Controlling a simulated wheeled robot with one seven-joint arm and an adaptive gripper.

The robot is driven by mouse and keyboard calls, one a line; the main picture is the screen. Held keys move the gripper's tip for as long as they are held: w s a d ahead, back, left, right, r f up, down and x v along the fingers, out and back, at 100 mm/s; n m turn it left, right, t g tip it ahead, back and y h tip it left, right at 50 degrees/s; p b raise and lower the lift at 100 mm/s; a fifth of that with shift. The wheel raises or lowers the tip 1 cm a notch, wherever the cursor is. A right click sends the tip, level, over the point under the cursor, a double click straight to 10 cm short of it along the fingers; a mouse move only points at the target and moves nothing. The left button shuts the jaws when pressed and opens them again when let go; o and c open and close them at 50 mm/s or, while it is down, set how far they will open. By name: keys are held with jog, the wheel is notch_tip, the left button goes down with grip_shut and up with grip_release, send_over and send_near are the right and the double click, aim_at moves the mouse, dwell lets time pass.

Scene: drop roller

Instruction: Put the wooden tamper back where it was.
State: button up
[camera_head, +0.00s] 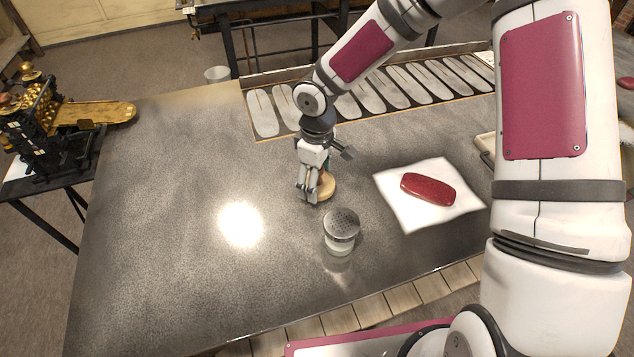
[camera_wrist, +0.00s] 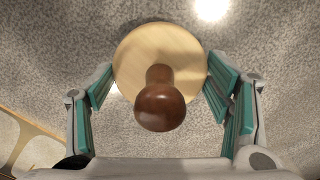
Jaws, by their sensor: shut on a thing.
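The wooden tamper has a pale round disc (camera_wrist: 190,60) and a dark brown knob handle (camera_wrist: 160,105). In the head view its pale disc (camera_head: 326,187) shows low over the metal table, partly hidden behind my fingers. My gripper (camera_head: 313,192) points down at the tamper near the middle of the table. In the wrist view my gripper (camera_wrist: 170,85) has its teal-padded fingers on either side of the disc, shut on it, with the knob towards the camera. I cannot tell whether the disc touches the table.
A glass shaker with a perforated lid (camera_head: 341,228) stands close in front of my gripper. A red oblong block (camera_head: 428,189) lies on white paper (camera_head: 407,218) to the right. Pale oval pieces (camera_head: 368,94) line the back edge. A roller machine (camera_head: 45,112) stands left. The table's left side is clear.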

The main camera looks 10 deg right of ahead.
jog(key=shift+f, duration=0.8)
jog(key=shift+f, duration=0.1)
jog(key=o, duration=1)
